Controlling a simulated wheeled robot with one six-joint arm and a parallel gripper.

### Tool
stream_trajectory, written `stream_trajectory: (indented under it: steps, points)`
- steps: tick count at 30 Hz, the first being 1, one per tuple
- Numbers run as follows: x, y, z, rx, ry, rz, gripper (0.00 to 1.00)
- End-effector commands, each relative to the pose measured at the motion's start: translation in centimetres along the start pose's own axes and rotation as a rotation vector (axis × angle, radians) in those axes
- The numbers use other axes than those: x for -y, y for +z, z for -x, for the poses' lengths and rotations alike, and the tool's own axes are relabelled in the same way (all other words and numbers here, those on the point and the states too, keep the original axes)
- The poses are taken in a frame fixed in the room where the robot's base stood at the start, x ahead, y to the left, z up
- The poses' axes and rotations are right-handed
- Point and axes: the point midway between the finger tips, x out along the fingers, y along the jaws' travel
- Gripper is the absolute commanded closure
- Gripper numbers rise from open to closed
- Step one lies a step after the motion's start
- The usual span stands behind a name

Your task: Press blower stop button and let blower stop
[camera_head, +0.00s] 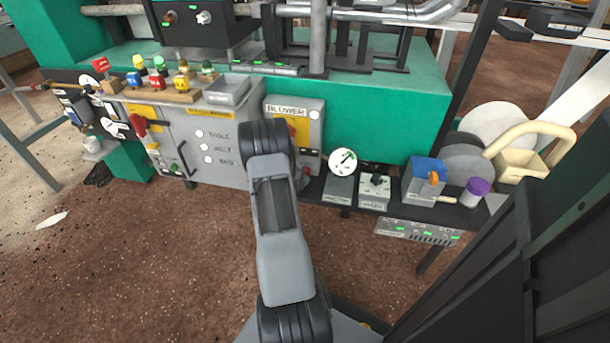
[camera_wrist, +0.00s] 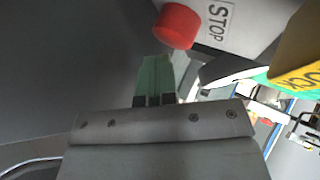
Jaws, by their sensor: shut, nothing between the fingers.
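The blower box (camera_head: 304,108) is a grey panel with a BLOWER label and a yellow patch, mounted on the green machine front. My arm covers its lower left part in the head view. In the wrist view a red round stop button (camera_wrist: 178,26) stands out from a grey face beside a STOP label (camera_wrist: 218,22). My gripper (camera_wrist: 155,75) is shut and empty, its tips just below the red button in the picture. I cannot tell whether they touch it. The gripper's tips are hidden behind my arm in the head view.
A grey control cabinet (camera_head: 215,128) with a red handle stands left of the blower box. A black shelf (camera_head: 345,203) at the right holds a round gauge (camera_head: 342,161), small grey boxes and a blue-topped box (camera_head: 425,178). Brown floor lies open in front.

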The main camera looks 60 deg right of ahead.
Motion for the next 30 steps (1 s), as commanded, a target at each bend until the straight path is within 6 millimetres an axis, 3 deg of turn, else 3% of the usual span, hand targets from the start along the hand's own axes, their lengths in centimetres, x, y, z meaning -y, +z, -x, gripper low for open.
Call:
stream_trajectory:
  steps: [30]
  points:
    - [0.36,0.37,-0.52,-0.001,0.0,-0.001,1.0]
